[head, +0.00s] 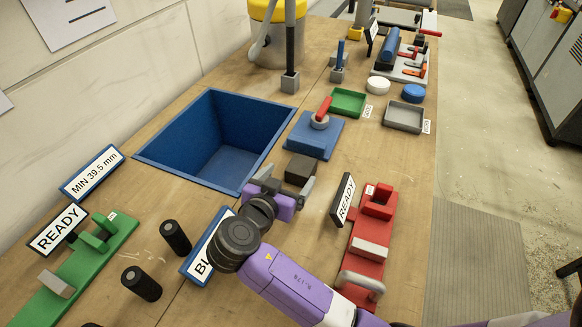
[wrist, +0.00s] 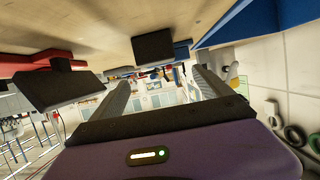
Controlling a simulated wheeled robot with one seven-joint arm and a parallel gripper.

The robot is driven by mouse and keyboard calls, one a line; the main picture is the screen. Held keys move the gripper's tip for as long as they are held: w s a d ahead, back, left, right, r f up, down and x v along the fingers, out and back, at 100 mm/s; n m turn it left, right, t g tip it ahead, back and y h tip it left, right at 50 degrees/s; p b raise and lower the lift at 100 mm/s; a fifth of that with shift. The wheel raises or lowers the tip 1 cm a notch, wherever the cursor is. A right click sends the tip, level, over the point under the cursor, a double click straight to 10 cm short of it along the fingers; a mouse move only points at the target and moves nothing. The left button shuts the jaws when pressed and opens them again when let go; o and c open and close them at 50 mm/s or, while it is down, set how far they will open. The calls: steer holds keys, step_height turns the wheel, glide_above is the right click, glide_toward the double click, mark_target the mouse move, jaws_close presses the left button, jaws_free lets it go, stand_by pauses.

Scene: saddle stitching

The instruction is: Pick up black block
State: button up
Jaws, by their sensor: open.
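The black block (head: 299,169) is a small dark box on the wooden bench, right of the blue bin and in front of the blue base with a red handle. In the wrist view the block (wrist: 153,47) shows upside down, beyond the fingertips and roughly between them. My gripper (head: 286,181) is open, with its fingers pointing toward the block. In the wrist view, nothing is between the two grey fingers of my gripper (wrist: 160,80). The block looks close to the fingertips in the head view; I cannot tell whether they touch.
The blue base with a red handle (head: 312,137) stands just behind the block. A red fixture (head: 371,246) and a READY sign (head: 343,200) stand to the right. Two black cylinders (head: 175,237) stand front left.

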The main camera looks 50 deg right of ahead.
mark_target(301, 166)
steer(key=shift+f+p+x, duration=0.2)
steer(key=shift+p+x, duration=0.35)
steer(key=shift+x, duration=1.1)
steer(key=shift+f+p+x, duration=0.2)
steer(key=shift+p+x, duration=0.3)
steer(key=shift+x, duration=1.15)
steer(key=shift+s, duration=0.15)
jaws_close()
